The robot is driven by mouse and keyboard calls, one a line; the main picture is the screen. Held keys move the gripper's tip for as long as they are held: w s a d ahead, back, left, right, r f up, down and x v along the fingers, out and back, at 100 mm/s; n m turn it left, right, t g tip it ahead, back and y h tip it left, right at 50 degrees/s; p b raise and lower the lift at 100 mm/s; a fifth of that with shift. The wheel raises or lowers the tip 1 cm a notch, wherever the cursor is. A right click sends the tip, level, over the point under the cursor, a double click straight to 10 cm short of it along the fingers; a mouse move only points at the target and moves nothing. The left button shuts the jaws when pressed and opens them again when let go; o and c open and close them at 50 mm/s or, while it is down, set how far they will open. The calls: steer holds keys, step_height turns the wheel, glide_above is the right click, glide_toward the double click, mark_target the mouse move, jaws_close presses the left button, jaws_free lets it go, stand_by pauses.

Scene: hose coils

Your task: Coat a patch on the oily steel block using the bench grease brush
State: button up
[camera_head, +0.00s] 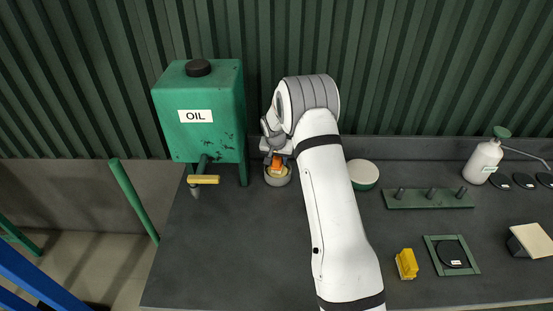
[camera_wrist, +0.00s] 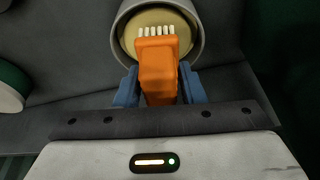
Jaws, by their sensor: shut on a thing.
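My gripper (camera_wrist: 159,92) has blue fingers and is shut on the orange handle of the grease brush (camera_wrist: 157,62). The brush's white bristles (camera_wrist: 156,31) are over the yellowish grease in a grey round pot (camera_wrist: 203,42). I cannot tell if they touch the grease. In the head view the brush (camera_head: 277,160) is an orange patch at my gripper (camera_head: 275,155), over the pot (camera_head: 277,181) right of the oil tank. No thing is clearly recognisable as the oily steel block.
A green OIL tank (camera_head: 208,95) with a yellow-handled tap (camera_head: 203,179) stands left.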

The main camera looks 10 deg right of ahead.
steer(key=shift+f+b, duration=0.55)
stand_by(0.4)
steer(key=shift+s+f+b, duration=0.1)
steer(key=shift+b, duration=0.35)
stand_by(1.9)
steer(key=shift+r+p, duration=1)
steer(key=shift+r, duration=2.65)
steer(key=shift+f, duration=0.1)
steer(key=shift+s+f, duration=0.15)
steer(key=shift+s, duration=0.2)
steer(key=s+f+n, duration=0.2)
steer(key=s, duration=0.8)
steer(key=s+f+n+y, duration=0.1)
steer(key=s+f+n, duration=0.1)
steer(key=s, duration=0.9)
steer(key=shift+a+f+n, duration=0.3)
steer(key=shift+a, duration=0.15)
